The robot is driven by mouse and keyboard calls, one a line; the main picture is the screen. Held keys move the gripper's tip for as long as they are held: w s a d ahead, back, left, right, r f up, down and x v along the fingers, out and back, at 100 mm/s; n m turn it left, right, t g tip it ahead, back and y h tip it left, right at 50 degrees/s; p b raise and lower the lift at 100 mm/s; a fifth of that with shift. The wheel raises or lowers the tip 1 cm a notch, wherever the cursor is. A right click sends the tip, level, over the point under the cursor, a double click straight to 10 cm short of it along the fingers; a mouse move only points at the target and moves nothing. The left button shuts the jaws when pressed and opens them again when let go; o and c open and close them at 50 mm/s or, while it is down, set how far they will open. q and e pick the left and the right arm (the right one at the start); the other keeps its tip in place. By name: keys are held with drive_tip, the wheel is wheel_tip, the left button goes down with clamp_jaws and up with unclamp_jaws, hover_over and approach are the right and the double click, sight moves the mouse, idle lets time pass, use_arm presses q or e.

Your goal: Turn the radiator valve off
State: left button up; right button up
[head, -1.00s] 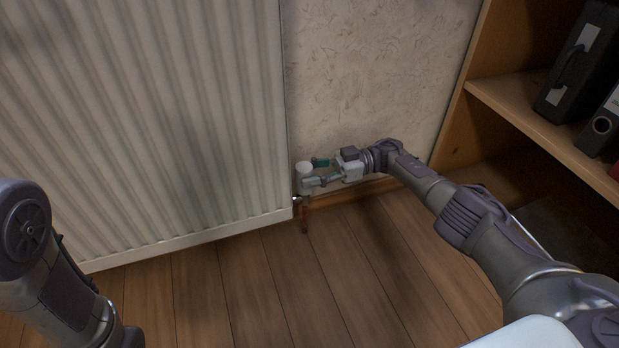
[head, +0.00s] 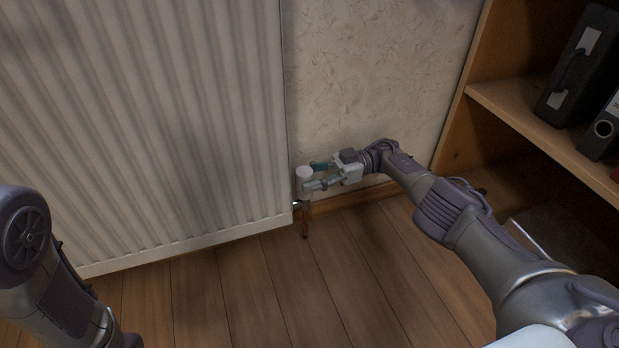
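The radiator valve (head: 304,173) has a round whitish head and sits at the radiator's lower right corner, low by the wall. My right gripper (head: 311,176) reaches it from the right. Its two fingers are apart, one on the far side and one on the near side of the valve head. Whether they press on the head I cannot tell; the near finger partly hides the valve body. My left arm shows at the lower left, but its gripper is out of view.
The ribbed white radiator (head: 150,120) fills the left. A wooden shelf (head: 540,118) with dark binders (head: 578,62) stands on the right, close to my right arm. A copper-coloured pipe (head: 305,222) runs down below the valve. The wooden floor (head: 350,265) in front is clear.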

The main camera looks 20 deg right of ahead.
sight(309, 170)
drive_tip(key=shift+o, duration=0.8)
drive_tip(key=shift+a, duration=0.1)
wheel_tip(309, 170, up, 10)
idle(0.3)
